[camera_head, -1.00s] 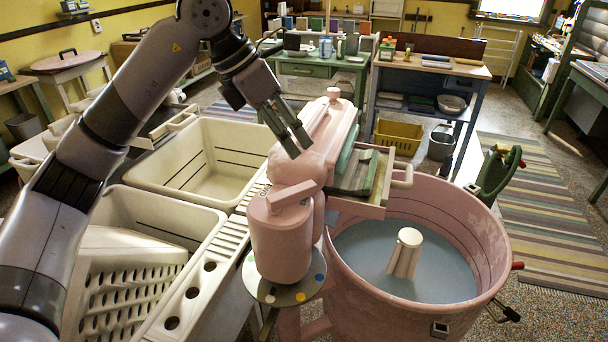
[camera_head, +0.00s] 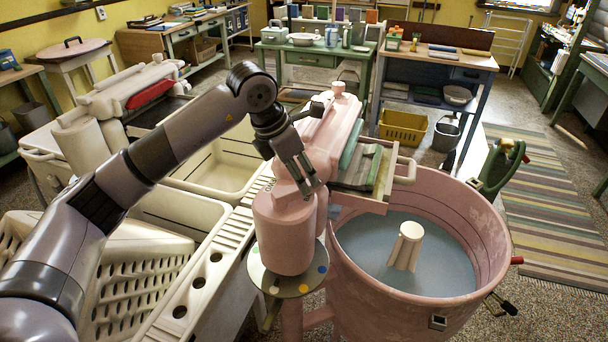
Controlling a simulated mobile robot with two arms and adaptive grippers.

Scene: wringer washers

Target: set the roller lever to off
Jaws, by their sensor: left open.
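The pink wringer head (camera_head: 326,137) stands over the pink washer tub (camera_head: 420,302). A pink cylinder (camera_head: 284,235) forms its near end, above a round plate with coloured dots (camera_head: 287,279). My left gripper (camera_head: 306,186) is open, pointing down at the top of this cylinder and partly covering it. I cannot tell if its fingers touch the pink part. The pink lever on the cylinder's top is not clearly visible now; the gripper covers part of that place. My right gripper is not in view.
Cream double sinks (camera_head: 216,160) lie left of the wringer. A second, cream wringer with a red part (camera_head: 150,94) stands behind them. The tub holds water and a cream agitator (camera_head: 405,247). A red-handled lever (camera_head: 508,308) sticks out at its right.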

